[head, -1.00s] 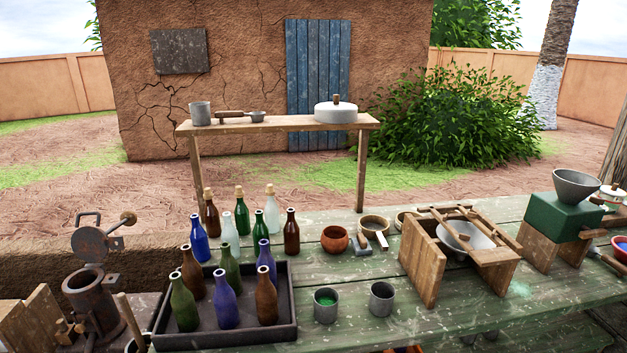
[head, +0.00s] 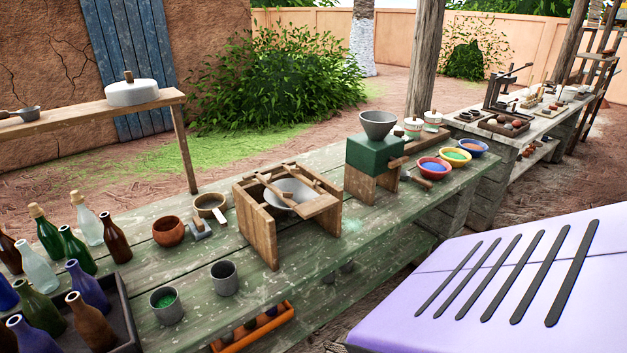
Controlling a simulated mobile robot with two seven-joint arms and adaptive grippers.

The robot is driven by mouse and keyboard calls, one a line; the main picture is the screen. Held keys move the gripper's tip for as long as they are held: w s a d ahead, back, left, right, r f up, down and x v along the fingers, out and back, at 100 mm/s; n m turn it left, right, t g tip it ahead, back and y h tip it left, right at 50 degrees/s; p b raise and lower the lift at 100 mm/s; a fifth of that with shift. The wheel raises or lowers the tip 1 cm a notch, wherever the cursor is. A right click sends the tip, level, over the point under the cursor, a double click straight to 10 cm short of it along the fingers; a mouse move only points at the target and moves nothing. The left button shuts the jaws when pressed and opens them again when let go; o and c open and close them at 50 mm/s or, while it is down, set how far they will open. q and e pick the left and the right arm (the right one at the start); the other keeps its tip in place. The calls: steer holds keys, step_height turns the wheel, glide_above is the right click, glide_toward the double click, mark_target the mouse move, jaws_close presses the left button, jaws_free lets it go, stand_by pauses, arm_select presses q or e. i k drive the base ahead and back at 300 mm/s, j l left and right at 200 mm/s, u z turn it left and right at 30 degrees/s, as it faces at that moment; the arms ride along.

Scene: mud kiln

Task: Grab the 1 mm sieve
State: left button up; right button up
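A round sieve-like ring with a wooden rim (head: 209,205) lies on the green table, behind a small grey block tool and left of the wooden frame stand. I cannot tell its mesh size or whether it is the 1 mm sieve. A wooden frame stand (head: 258,229) holds a pale bowl (head: 291,193) under crossed wooden bars; any sieve in it cannot be made out. Neither of my grippers is in view.
The green table (head: 367,238) carries bottles at left, a brown pot (head: 168,232), grey cups (head: 224,278), a green grinder (head: 373,154) and coloured bowls (head: 434,167). A purple slotted surface (head: 500,290) fills the lower right. A second table (head: 550,120) stands beyond.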

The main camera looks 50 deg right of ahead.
mark_target(217, 213)
steer(key=l+z, duration=0.15)
steer(key=l, duration=0.9)
steer(key=l+z, duration=0.1)
steer(key=l, duration=1)
steer(key=i+l+z, duration=0.15)
steer(key=l, duration=0.9)
steer(key=j, duration=1.7)
